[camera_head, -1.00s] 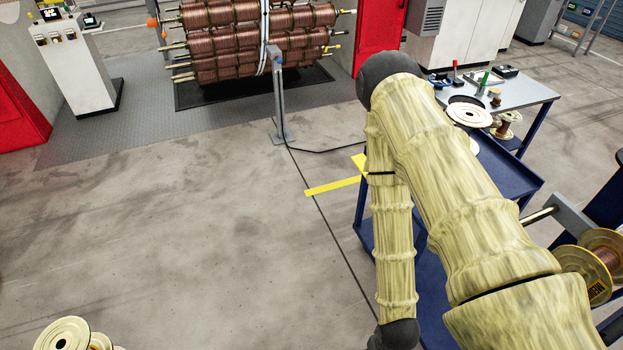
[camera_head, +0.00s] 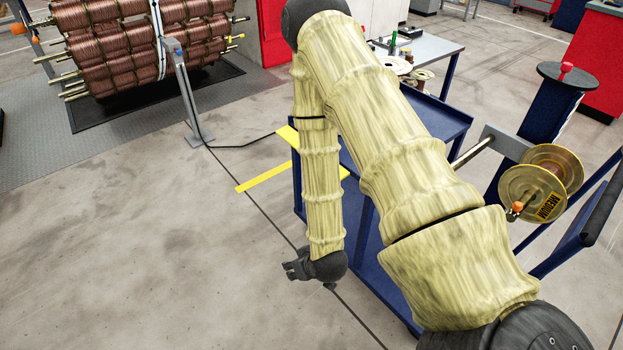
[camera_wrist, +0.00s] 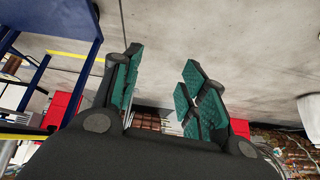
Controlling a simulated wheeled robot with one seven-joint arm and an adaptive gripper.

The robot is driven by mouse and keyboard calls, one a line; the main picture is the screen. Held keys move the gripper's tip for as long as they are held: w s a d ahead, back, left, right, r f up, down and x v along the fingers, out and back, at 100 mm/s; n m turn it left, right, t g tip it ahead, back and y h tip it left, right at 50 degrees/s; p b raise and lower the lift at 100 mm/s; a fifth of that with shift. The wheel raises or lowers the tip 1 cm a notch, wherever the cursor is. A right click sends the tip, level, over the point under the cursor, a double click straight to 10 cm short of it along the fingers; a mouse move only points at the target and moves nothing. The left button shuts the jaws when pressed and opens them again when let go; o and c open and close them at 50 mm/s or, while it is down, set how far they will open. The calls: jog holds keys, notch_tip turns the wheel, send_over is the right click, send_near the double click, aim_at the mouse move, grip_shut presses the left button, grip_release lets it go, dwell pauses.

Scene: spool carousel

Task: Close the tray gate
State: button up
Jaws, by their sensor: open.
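My gripper shows in the wrist view (camera_wrist: 160,82), with its green-padded fingers apart and nothing between them. In the head view my gripper (camera_head: 291,270) hangs at the end of my arm, left of the blue cart and above the concrete floor. The blue cart (camera_head: 458,118) has an upper tray and a lower shelf, and my arm covers much of it. A yellow strip (camera_head: 263,177) lies left of the cart. I cannot make out for certain which part is the tray gate.
A spool marked MEDIUM (camera_head: 532,193) sits on a rod right of the cart. A blue post with a red knob (camera_head: 566,68) stands behind it. The copper-wound carousel (camera_head: 130,50) and a grey post (camera_head: 181,90) stand at the upper left. The floor at left is clear.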

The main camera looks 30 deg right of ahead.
jog(key=w+d+f+t+h+b, duration=0.1)
jog(key=w+d+t+b, duration=0.3)
jog(key=w+b, duration=0.5)
jog(key=w+d+f+t+h+b, duration=0.1)
jog(key=w+d+t+b, duration=0.35)
jog(key=w+b, duration=0.45)
jog(key=w+d+r+m+t+h+b, duration=0.25)
jog(key=d+t+h+b, duration=0.3)
jog(key=d+b, duration=1.1)
jog(key=w+r+b, duration=0.4)
jog(key=w+b, duration=0.4)
jog(key=w, duration=0.1)
jog(key=shift+a+r+m+t, duration=0.15)
jog(key=shift+a+m+t, duration=0.15)
jog(key=shift+a+m, duration=0.1)
jog(key=c, duration=0.8)
